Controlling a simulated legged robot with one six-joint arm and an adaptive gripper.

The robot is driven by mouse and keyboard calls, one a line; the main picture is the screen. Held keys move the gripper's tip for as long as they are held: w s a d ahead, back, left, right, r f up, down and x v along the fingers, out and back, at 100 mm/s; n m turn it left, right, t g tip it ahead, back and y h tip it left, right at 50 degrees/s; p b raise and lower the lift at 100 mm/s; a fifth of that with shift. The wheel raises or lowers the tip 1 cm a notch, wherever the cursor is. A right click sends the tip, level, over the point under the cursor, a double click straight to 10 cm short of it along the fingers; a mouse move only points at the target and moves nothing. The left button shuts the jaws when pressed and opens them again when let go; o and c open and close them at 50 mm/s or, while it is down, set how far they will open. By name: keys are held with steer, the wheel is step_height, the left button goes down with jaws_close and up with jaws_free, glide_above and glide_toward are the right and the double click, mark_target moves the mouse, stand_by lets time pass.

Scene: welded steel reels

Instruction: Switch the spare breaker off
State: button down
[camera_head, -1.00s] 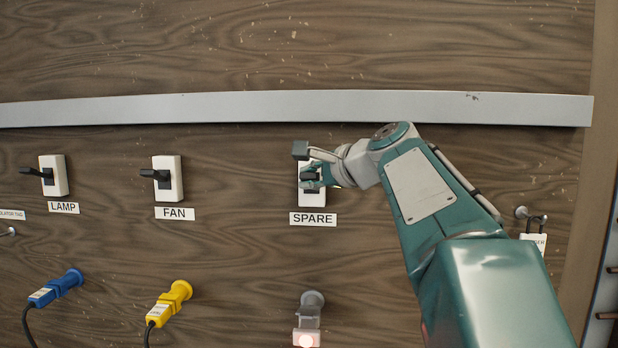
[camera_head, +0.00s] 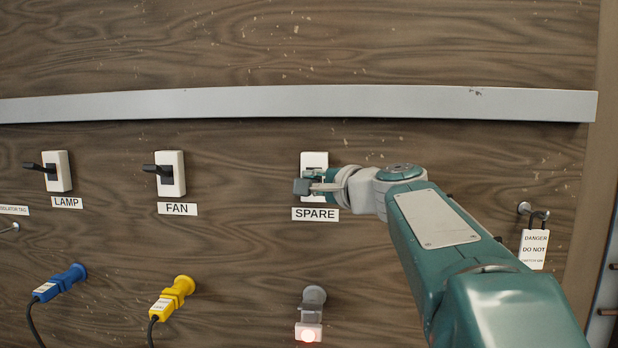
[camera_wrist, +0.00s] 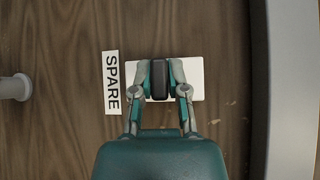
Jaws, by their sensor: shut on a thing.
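The spare breaker (camera_head: 314,160) is a white plate on the wooden panel, above the SPARE label (camera_head: 315,214). In the wrist view its white plate (camera_wrist: 194,72) shows behind my fingers. Its dark lever (camera_wrist: 159,82) stands between the two fingertips. My gripper (camera_head: 306,186) is shut on this lever, reaching in from the right. It also shows in the wrist view (camera_wrist: 159,78), one finger on each side of the lever. In the head view my fingers hide most of the lever, so its up or down position is unclear.
The lamp breaker (camera_head: 57,170) and fan breaker (camera_head: 172,173) stand to the left with dark levers sticking out. Below are a blue plug (camera_head: 60,284), a yellow plug (camera_head: 172,298) and a grey fitting (camera_head: 313,307) with a lit light. A danger tag (camera_head: 534,250) hangs right. A grey rail (camera_head: 300,102) runs above.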

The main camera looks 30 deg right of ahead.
steer(key=shift+w+d+f+n+t+y, duration=0.1)
steer(key=shift+f+n+t+y, duration=0.3)
steer(key=shift+f+n+t, duration=0.55)
steer(key=shift+w+d+f+n+t+y, duration=0.1)
steer(key=shift+f+n+t+y, duration=0.4)
steer(key=shift+n+t, duration=0.75)
steer(key=shift+f+n, duration=0.25)
steer(key=shift+n, duration=0.25)
steer(key=c, duration=0.6)
jaws_free()
steer(key=shift+c, duration=0.2)
steer(key=shift+a+r, duration=0.1)
steer(key=v, duration=1.2)
